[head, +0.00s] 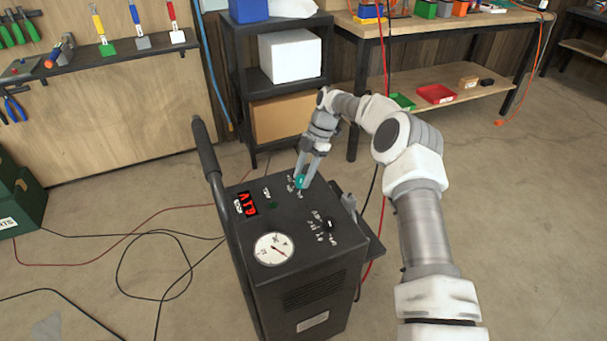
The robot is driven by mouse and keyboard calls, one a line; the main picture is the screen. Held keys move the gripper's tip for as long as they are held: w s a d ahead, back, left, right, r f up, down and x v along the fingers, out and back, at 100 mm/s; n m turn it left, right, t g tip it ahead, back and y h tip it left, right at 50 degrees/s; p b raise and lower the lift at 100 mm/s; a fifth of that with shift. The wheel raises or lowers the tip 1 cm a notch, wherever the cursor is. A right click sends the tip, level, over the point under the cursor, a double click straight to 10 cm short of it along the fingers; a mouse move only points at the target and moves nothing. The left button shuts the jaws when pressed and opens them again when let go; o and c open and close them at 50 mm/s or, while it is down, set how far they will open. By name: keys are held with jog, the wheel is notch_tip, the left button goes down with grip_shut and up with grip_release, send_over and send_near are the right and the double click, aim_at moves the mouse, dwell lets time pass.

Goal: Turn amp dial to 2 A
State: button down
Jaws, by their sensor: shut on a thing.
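A black wheeled charger cart (315,285) stands on the floor with its control panel on top. My gripper (301,183) points down at the far side of the panel, its teal fingertips shut on a dial there. The fingers hide that dial; only white marks around it show, too small to read. I cannot tell its setting or read its name. A second black dial (328,225) with white marks around it sits nearer, apart from my gripper. A red-lit display (247,204) and a round white gauge (274,249) are on the panel's left side.
The cart's handle (207,150) rises at its left. Red and black cables (120,260) lie on the floor at the left. A dark shelf with a white box (290,56) and a workbench (450,22) stand behind. The floor at the right is clear.

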dwell(0.4)
jog(key=shift+c, duration=1.9)
grip_release()
jog(key=p+v, duration=1.2)
jog(key=v, duration=0.5)
jog(key=shift+r+p, duration=0.2)
jog(key=shift+p, duration=0.15)
jog(key=shift+s+p, duration=0.1)
jog(key=shift+p, duration=0.4)
